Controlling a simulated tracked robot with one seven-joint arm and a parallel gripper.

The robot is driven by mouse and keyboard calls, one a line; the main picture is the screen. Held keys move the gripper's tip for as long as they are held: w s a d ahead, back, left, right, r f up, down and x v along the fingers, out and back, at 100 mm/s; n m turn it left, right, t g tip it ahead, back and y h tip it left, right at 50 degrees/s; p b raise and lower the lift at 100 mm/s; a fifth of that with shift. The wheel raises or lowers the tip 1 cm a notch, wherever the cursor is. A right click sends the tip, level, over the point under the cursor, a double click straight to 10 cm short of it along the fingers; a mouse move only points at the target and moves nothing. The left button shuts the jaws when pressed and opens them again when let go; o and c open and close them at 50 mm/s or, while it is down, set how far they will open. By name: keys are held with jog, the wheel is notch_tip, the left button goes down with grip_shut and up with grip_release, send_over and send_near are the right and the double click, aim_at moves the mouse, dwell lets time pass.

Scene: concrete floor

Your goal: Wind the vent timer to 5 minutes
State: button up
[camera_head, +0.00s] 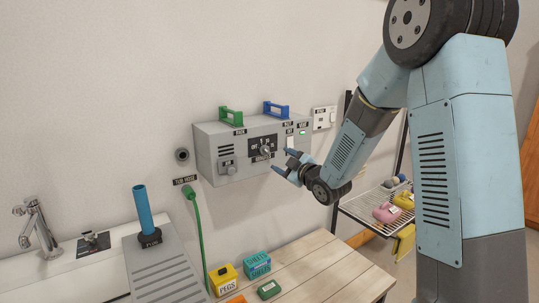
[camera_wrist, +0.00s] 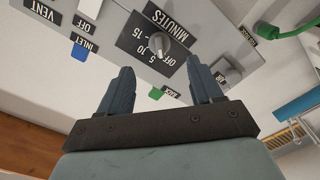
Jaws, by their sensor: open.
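The vent timer is a grey knob (camera_head: 265,151) on a black dial plate, on the front of a grey wall box (camera_head: 208,150). In the wrist view the knob (camera_wrist: 157,43) and the plate (camera_wrist: 134,38) appear upside down, with MINUTES, OFF, 5, 10 and 15 printed on the plate. I cannot tell which mark the knob points to. My gripper (camera_head: 280,160) is open and empty, just in front of the box and slightly right of the knob. In the wrist view the knob lies beyond the gap between the fingertips (camera_wrist: 160,68), apart from them.
A white switch (camera_head: 290,143) sits right of the dial. Green (camera_head: 231,117) and blue (camera_head: 277,109) handles top the box. A green hose (camera_head: 197,235) hangs below left. A wooden bench (camera_head: 320,268) holds small boxes. A wire shelf (camera_head: 370,212) stands behind my arm.

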aim_at(268, 152)
jog(key=x, duration=0.8)
jog(key=shift+w+a, duration=0.2)
jog(key=c, duration=1.1)
